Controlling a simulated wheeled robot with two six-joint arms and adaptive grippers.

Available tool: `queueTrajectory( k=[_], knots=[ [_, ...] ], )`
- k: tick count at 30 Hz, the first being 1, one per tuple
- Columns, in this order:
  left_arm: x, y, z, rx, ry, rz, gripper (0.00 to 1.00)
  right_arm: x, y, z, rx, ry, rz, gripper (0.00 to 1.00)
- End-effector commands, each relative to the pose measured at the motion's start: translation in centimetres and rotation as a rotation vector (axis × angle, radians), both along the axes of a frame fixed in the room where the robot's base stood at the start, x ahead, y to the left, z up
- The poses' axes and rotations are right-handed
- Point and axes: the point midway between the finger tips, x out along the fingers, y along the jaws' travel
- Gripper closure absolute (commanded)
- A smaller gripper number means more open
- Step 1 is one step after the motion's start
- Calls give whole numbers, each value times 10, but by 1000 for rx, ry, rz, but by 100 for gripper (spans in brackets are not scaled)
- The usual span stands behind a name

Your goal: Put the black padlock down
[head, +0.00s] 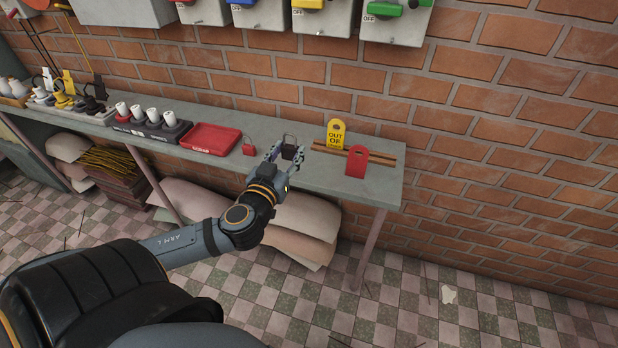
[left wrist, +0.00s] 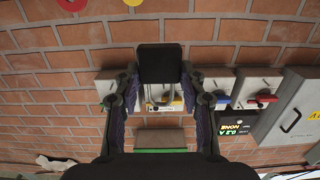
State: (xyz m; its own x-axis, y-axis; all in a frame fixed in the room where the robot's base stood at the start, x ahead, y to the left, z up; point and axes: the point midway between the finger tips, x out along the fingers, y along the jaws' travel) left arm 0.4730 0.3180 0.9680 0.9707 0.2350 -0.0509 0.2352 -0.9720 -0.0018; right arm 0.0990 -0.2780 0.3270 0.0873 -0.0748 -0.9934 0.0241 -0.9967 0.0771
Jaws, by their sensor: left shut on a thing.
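The black padlock (head: 289,148) is at the fingertips of my left gripper (head: 282,157), over the right part of the grey shelf (head: 318,181). In the left wrist view the padlock (left wrist: 161,64) shows as a dark block between the two fingers, with its shackle partly visible below the body in the picture. My left gripper (left wrist: 161,88) is shut on it. In the head view the fingers hide part of it, and I cannot tell whether it touches the shelf. My right gripper is not in view.
A red padlock (head: 249,147) and a red tray (head: 208,139) lie left of the gripper. A yellow tag (head: 336,132) and a red tag (head: 356,163) stand at a wooden strip (head: 386,160) to the right. The brick wall (head: 480,130) rises behind the shelf.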

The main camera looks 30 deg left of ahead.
Motion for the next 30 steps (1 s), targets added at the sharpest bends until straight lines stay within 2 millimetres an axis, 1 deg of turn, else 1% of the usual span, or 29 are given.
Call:
queueTrajectory(
  k=[2, 5, 8, 9, 14, 15, 18, 21, 24, 28, 30],
  knots=[
    [0, 0, 1, -1, -1, 1, 95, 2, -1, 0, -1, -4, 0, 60],
    [10, 4, -7, -2, -4, 3, 95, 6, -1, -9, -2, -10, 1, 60],
    [32, 14, -20, -5, -8, 6, 95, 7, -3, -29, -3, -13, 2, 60],
    [43, 18, -26, -7, -9, 6, 95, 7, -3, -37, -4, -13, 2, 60],
    [87, 34, -42, -12, -7, 7, 95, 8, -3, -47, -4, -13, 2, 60],
    [94, 37, -53, -11, -2, 6, 95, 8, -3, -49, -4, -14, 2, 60],
    [110, 43, -73, -7, -1, 3, 95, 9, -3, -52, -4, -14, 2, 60],
    [120, 47, -85, -4, -1, 1, 95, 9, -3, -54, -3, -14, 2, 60],
    [125, 49, -91, -2, -1, 1, 95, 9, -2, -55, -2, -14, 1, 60],
    [126, 49, -92, -1, -1, -1, 95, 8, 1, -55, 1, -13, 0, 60],
    [129, 50, -97, -2, 0, 0, 95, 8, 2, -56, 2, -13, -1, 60]
  ],
)
